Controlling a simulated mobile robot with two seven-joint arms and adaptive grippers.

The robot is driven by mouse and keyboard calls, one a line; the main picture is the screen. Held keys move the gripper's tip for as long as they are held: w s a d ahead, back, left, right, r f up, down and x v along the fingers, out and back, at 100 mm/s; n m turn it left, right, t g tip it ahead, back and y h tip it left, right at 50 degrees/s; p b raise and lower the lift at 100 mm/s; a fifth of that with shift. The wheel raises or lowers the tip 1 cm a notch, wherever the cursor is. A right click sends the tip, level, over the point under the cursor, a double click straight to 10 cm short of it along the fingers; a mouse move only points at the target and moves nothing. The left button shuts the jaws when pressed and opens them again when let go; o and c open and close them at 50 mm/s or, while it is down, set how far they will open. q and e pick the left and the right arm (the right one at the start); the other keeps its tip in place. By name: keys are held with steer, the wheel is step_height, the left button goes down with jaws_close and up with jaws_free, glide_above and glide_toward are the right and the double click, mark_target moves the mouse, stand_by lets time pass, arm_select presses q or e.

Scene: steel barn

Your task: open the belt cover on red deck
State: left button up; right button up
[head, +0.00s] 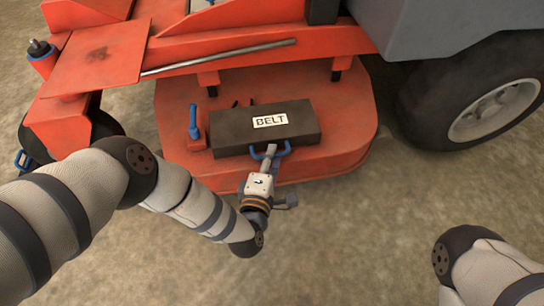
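The belt cover (230,130) is a dark box labelled BELT on the red deck (345,105), and it looks closed. A blue handle (286,148) sticks out from its front edge. My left gripper (269,152) is at this handle, with its narrow grey fingertips overlapping the handle's middle. The fingers are small and seen nearly edge-on, so I cannot tell whether they are shut around the handle or only beside it. A blue lever (193,122) stands upright on the deck, left of the cover. My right gripper is outside the view; only part of that arm shows at lower right.
The red mower frame with a grey bar (220,57) runs above and behind the deck. A large black wheel (470,95) stands at the right. A red plate (98,58) juts out at upper left. The dirt floor (350,235) in front is clear.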

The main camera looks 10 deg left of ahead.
arm_select(q)
steer(key=shift+w, duration=0.45)
jaws_close()
steer(key=shift+r, duration=0.1)
